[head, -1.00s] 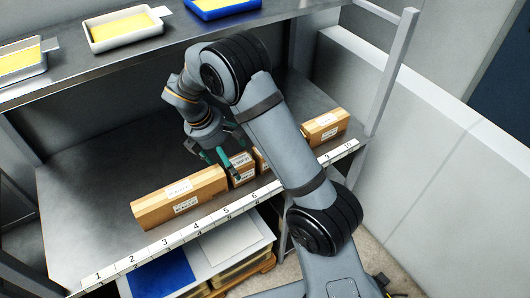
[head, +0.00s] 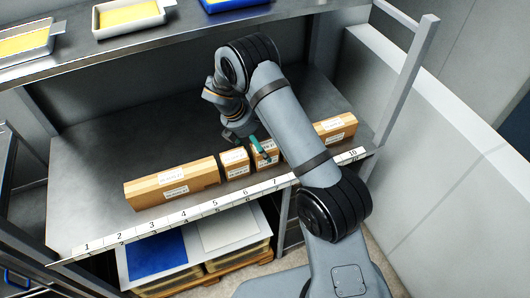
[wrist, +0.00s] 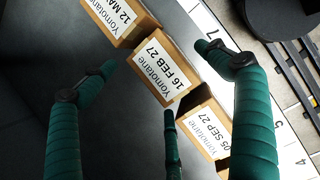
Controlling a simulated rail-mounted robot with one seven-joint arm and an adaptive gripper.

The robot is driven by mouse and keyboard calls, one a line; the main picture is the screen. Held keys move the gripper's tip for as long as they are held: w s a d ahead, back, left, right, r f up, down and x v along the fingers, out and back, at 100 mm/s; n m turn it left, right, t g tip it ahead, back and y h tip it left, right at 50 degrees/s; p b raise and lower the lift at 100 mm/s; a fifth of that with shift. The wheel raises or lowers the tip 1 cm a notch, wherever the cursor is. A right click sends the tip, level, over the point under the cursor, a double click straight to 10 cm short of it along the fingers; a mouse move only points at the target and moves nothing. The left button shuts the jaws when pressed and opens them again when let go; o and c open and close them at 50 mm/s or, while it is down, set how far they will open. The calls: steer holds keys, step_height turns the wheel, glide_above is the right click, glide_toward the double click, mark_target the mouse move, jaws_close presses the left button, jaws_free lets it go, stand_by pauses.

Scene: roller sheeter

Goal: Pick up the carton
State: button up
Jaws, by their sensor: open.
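Several brown cartons with white labels stand in a row along the front of the middle shelf. In the head view these are a long carton (head: 172,184), a small carton (head: 235,162), another small carton (head: 266,154) and a carton at the right (head: 335,127). My open gripper (head: 252,145) is above the small cartons, partly hiding them. In the wrist view my green-fingered gripper (wrist: 160,90) is spread over the carton labelled "16 FEB 27" (wrist: 165,72), with nothing held. Cartons labelled "12 MAY" (wrist: 122,18) and "05 SEP 27" (wrist: 205,125) flank it.
A numbered strip (head: 215,207) runs along the shelf's front edge. The shelf (head: 95,155) is bare behind the cartons. An upper shelf holds trays with yellow contents (head: 130,15). A grey post (head: 405,80) stands at the right. Below are stacked sheets, one blue (head: 157,255).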

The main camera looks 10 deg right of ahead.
steer(key=shift+p+x, duration=0.6)
steer(key=shift+x, duration=1.3)
steer(key=shift+w, duration=0.1)
steer(key=shift+a, duration=0.1)
steer(key=shift+c, duration=0.9)
steer(key=c, duration=1.3)
